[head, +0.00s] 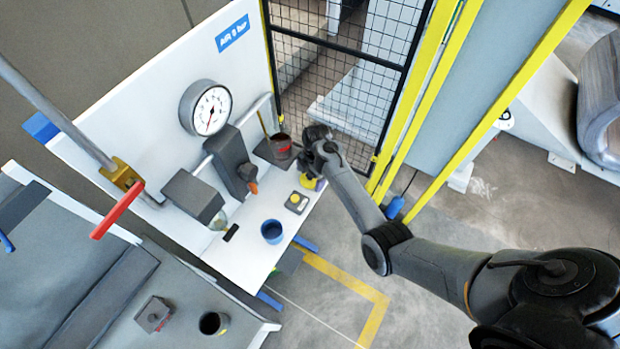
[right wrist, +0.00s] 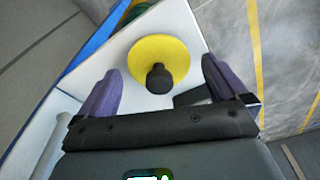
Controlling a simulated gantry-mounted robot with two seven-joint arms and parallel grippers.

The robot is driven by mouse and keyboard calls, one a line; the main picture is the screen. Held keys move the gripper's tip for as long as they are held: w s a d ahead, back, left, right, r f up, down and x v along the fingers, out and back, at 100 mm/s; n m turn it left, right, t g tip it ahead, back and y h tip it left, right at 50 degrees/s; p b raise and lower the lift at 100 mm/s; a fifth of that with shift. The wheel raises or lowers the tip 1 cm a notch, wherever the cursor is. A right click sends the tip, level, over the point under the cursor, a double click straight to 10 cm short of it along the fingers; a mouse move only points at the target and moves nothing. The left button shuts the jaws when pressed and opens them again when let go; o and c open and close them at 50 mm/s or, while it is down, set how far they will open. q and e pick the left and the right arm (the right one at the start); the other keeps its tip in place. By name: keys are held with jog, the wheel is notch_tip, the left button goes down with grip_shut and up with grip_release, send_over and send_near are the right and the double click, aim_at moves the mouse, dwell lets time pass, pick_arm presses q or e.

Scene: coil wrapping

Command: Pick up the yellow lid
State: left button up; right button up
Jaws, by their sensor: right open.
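The yellow lid (right wrist: 150,54) is a round disc with a dark knob (right wrist: 159,78) on it. In the right wrist view it lies on the white table near its corner, between and just ahead of my right gripper's fingers. In the head view only part of the yellow lid (head: 312,183) shows below my right gripper (head: 318,160), at the table's far right end. My right gripper also shows in the right wrist view (right wrist: 162,85), with its two purple fingers spread wide, apart and empty. My left gripper is not in view.
A blue cup (head: 272,232) and a small grey box with a yellow top (head: 297,202) stand on the white table (head: 240,262). A dark pot (head: 281,147) sits on a bracket left of my right gripper. A gauge (head: 206,107) is on the back panel.

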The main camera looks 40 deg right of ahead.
jog(key=c, duration=1)
jog(key=shift+s+d+r, duration=0.1)
